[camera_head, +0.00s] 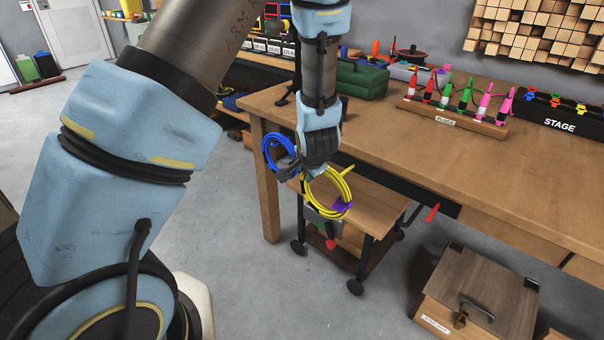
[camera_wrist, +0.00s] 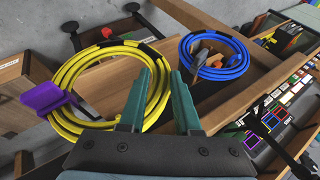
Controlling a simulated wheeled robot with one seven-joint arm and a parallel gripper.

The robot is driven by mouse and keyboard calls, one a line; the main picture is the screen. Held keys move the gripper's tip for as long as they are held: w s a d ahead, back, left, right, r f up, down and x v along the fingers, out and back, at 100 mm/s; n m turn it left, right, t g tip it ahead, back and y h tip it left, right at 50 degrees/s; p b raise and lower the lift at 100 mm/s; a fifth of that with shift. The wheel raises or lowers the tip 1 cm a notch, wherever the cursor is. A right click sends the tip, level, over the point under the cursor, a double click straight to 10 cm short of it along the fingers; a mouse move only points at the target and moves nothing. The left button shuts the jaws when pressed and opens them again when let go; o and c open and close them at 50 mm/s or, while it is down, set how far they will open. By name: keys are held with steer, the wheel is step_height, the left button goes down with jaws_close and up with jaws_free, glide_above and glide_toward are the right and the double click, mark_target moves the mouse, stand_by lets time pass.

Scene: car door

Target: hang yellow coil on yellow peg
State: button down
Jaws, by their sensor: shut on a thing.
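The yellow coil (camera_head: 342,187) is a ring of several loops with a purple piece (camera_head: 343,208) at its lower right. It fills the left of the wrist view (camera_wrist: 62,78), with black bands on it. My gripper (camera_head: 308,172) is shut on the coil's near side; in the wrist view its teal fingers (camera_wrist: 159,85) stand at the coil's right edge. The coil appears in front of a small wooden-topped cart. A short yellow stub (camera_head: 348,169) shows beside the coil's top; I cannot tell whether it is the yellow peg or whether the coil is around it.
A blue coil (camera_head: 274,150) is close left of my gripper, and right of the fingers in the wrist view (camera_wrist: 213,55). The cart top (camera_head: 372,192) sits below the workbench (camera_head: 440,150). A red handle (camera_head: 432,212) sticks out at right. A wooden box (camera_head: 475,290) stands on the floor.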

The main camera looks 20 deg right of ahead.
steer(key=w+d+f+p, duration=0.1)
steer(key=w+d+p, duration=0.1)
steer(key=d, duration=0.3)
steer(key=shift+w+d+f+p, duration=0.3)
steer(key=shift+w+d+f, duration=0.1)
steer(key=shift+w, duration=0.2)
stand_by(0.3)
stand_by(0.3)
